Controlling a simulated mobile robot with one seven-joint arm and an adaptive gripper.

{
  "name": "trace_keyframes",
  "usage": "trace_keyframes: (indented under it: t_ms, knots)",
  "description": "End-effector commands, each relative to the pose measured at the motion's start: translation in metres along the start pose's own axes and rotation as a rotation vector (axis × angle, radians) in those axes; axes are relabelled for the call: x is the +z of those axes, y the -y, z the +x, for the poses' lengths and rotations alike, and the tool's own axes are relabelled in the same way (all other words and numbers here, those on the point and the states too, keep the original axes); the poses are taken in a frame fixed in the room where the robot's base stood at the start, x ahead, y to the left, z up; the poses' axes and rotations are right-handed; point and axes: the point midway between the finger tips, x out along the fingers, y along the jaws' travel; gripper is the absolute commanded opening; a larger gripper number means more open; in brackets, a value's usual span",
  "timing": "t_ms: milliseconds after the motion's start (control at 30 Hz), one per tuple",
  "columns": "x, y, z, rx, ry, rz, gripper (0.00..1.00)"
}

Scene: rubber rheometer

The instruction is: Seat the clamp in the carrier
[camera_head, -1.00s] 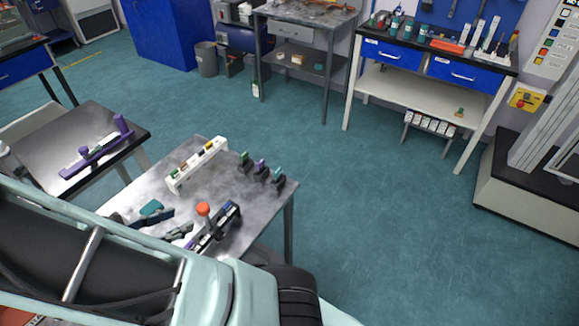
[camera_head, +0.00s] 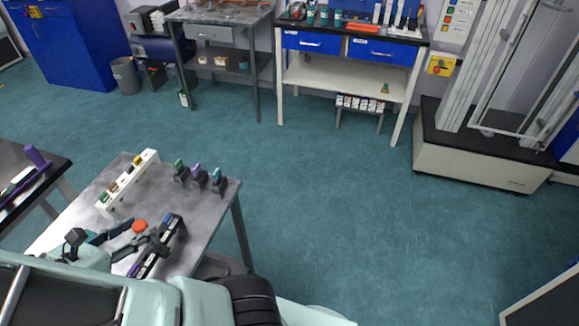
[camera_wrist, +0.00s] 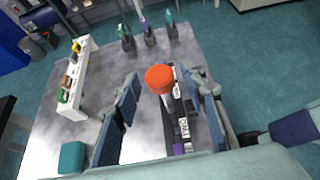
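A piece with a round orange top (camera_wrist: 159,79) stands on or beside the dark, labelled rail-shaped carrier (camera_wrist: 186,128). The head view shows the orange top (camera_head: 139,227) next to the carrier (camera_head: 157,247). I take the orange-topped piece for the clamp, but its lower part is partly hidden. My gripper (camera_wrist: 162,85) is open, with one blue-padded finger on each side of the orange top. Gaps show between the top and both fingers. In the head view, my gripper (camera_head: 138,240) is over the front of the grey table.
A white rack (camera_head: 128,184) with coloured pieces stands at the table's left edge. Several dark holders with green, purple and teal tops (camera_head: 199,175) stand at the back right. A teal block (camera_wrist: 72,157) lies left of my gripper. Floor right of the table is clear.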

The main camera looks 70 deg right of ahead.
Motion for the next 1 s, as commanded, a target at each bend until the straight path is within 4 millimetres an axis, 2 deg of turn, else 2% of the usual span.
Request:
trace_keyframes:
  t_ms: [100, 467, 667, 1000]
  knots:
    - [0.0, 0.0, 0.0, 0.0, 0.0, 0.0, 0.39]
    - [0.0, 0.0, 0.0, 0.0, 0.0, 0.001, 0.0]
    - [0.006, 0.0, -0.003, -0.001, 0.001, 0.001, 0.0]
    - [0.03, 0.0, -0.016, -0.001, 0.001, 0.001, 0.0]
